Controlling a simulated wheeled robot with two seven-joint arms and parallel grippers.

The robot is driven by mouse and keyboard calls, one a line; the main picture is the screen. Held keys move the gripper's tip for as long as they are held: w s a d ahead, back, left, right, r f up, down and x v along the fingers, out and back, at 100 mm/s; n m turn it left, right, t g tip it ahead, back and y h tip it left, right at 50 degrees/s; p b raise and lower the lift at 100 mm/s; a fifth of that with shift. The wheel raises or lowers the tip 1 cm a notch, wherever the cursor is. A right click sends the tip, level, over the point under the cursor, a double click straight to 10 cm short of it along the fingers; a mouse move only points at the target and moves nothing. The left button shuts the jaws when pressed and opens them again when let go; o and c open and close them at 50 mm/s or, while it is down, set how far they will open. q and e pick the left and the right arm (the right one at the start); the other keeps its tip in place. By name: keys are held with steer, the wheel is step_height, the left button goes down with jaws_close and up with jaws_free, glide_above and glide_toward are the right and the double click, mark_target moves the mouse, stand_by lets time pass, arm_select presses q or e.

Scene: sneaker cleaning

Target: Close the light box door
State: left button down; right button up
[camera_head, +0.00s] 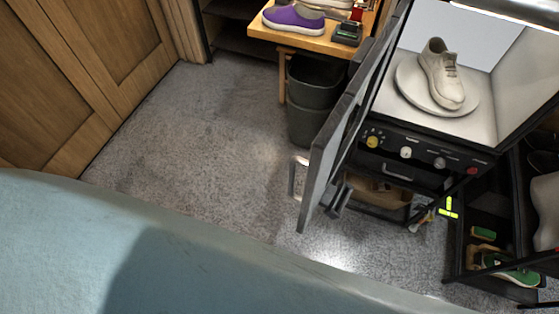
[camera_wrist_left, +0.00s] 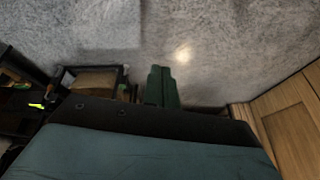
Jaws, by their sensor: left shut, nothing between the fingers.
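The light box (camera_head: 480,135) stands at the right in the head view, its front open. Its dark-framed door (camera_head: 325,160) stands swung out to the left, seen nearly edge-on, with a pale handle (camera_head: 298,178) on its outer face. A white sneaker (camera_head: 440,75) sits on a round white turntable (camera_head: 405,80) inside the box. My left gripper (camera_wrist_left: 162,87) shows in the left wrist view as two dark green fingers side by side, shut and empty, against the floor. I see no contact with the door. Neither gripper is visible in the head view.
A dark bin (camera_head: 312,95) stands behind the door beside a wooden table (camera_head: 275,35) with a purple shoe (camera_head: 293,18). A dark rack (camera_head: 470,285) with a green shoe (camera_head: 515,272) is at the lower right. Wooden cabinets (camera_head: 70,70) line the left. The grey floor (camera_head: 205,150) between is clear.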

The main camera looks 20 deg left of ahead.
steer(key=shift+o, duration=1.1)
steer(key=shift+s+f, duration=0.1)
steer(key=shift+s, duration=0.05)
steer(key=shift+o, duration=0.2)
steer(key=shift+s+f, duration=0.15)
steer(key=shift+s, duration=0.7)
arm_select(q)
steer(key=w+r+m+t+h, duration=0.5)
steer(key=w+r+t+h, duration=0.2)
steer(key=w+r, duration=1.5)
step_height(320, 180, up, 10)
steer(key=w+d+m+g+h, duration=0.2)
steer(key=d+m+g+h, duration=0.1)
steer(key=m+h, duration=0.3)
steer(key=s+r+m+g+h+b, duration=0.1)
steer(key=s+r+m+g+h, duration=0.35)
steer(key=s+r+g, duration=0.4)
steer(key=d+p, duration=0.2)
steer(key=d, duration=1.2)
steer(key=shift+d+r+n, duration=0.15)
steer(key=shift+r+n, duration=0.2)
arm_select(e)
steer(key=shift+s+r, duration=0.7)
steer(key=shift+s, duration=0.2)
arm_select(q)
steer(key=shift+s+d, duration=0.1)
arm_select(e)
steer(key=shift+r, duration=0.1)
